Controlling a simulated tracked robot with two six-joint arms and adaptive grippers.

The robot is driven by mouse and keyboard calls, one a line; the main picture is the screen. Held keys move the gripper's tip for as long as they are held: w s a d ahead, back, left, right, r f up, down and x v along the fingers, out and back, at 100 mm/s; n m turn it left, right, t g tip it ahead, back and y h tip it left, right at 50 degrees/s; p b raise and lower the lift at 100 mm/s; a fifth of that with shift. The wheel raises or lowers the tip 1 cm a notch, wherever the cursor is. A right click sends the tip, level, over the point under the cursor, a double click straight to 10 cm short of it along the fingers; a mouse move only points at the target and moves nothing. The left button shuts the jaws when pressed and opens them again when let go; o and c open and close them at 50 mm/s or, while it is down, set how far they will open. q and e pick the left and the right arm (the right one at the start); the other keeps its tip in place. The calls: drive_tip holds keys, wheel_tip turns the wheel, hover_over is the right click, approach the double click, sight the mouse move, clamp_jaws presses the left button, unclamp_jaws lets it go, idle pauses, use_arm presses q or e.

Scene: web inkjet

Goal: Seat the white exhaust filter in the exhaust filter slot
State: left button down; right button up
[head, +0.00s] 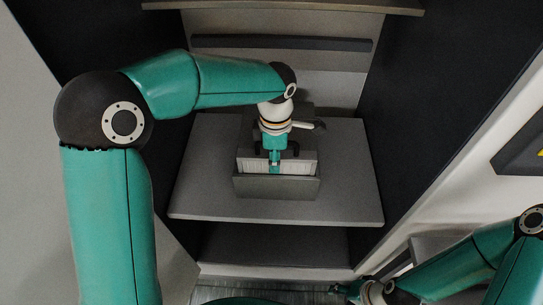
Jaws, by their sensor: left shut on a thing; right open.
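The white exhaust filter (299,167) shows as a pale pleated strip on the grey shelf inside the machine. It sits within or just behind a dark grey box-like holder (277,188), which looks like the filter slot. My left gripper (275,160) comes down from above and is shut on the filter at its middle. The gripper hides part of the filter. I cannot tell how deep the filter sits in the holder. My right gripper (345,290) is open and empty, low at the right, outside the bay.
The grey shelf (205,190) is bare to the left and right of the holder. Dark side walls (425,100) close in the bay. A dark bar (280,44) runs across the back panel. A lower compartment (270,245) lies below the shelf.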

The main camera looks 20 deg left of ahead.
use_arm(q)
drive_tip(key=shift+f, duration=0.15)
drive_tip(key=c, duration=0.8)
unclamp_jaws()
drive_tip(key=shift+c, duration=0.2)
drive_tip(key=shift+r, duration=0.2)
wheel_tip(320, 180, up, 12)
